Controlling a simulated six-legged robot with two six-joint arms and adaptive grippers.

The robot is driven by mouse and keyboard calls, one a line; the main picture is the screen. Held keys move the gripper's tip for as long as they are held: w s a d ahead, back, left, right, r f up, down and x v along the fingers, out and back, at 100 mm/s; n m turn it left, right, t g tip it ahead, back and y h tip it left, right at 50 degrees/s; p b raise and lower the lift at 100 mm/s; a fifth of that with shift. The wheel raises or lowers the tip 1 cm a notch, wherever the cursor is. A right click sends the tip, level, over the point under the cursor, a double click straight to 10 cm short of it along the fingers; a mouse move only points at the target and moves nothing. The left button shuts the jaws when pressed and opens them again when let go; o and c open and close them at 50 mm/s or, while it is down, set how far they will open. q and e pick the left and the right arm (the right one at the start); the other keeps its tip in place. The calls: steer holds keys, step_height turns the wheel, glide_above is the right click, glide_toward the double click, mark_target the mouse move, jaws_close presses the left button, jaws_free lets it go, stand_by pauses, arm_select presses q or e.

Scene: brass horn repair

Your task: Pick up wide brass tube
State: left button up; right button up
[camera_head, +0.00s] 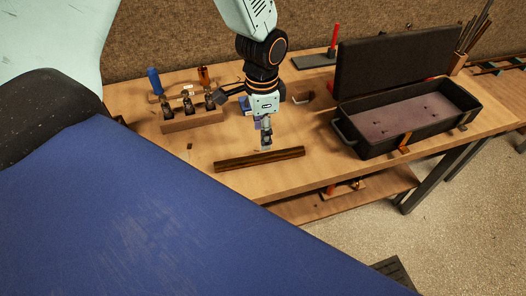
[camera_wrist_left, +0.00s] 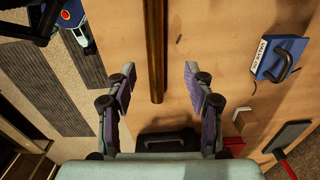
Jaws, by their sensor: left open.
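The wide brass tube (camera_head: 259,158) is a long, dark golden-brown bar lying flat on the wooden bench near its front edge. It also shows in the left wrist view (camera_wrist_left: 156,50), running down from the top edge. My left gripper (camera_head: 266,138) points down just behind the middle of the tube in the head view. In the left wrist view its two purple-padded fingers (camera_wrist_left: 160,72) are spread apart and empty. The tube's near end appears between them, with clear space on both sides. The gap in height is hard to judge. My right gripper is not in view.
An open black case (camera_head: 412,122) stands right of the tube. A wooden block (camera_head: 193,120) holding several dark pieces is at left. A blue labelled block (camera_wrist_left: 280,58) lies right in the wrist view. The bench around the tube is mostly clear.

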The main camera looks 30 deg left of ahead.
mark_target(260, 156)
arm_select(q)
steer(key=shift+d+f, duration=0.1)
steer(key=shift+f, duration=0.3)
steer(key=f, duration=0.2)
steer(key=s+f, duration=0.1)
steer(key=f, duration=0.1)
steer(key=f+b, duration=0.1)
steer(key=f, duration=0.1)
steer(key=shift+s+f, duration=0.15)
steer(key=shift+s, duration=0.1)
steer(key=shift+f, duration=0.25)
steer(key=shift+w+f, duration=0.2)
steer(key=shift+w, duration=0.1)
steer(key=shift+s+r, duration=0.1)
steer(key=shift+s, duration=0.1)
steer(key=c, duration=0.4)
steer(key=shift+w, duration=0.15)
steer(key=c, duration=0.4)
jaws_close()
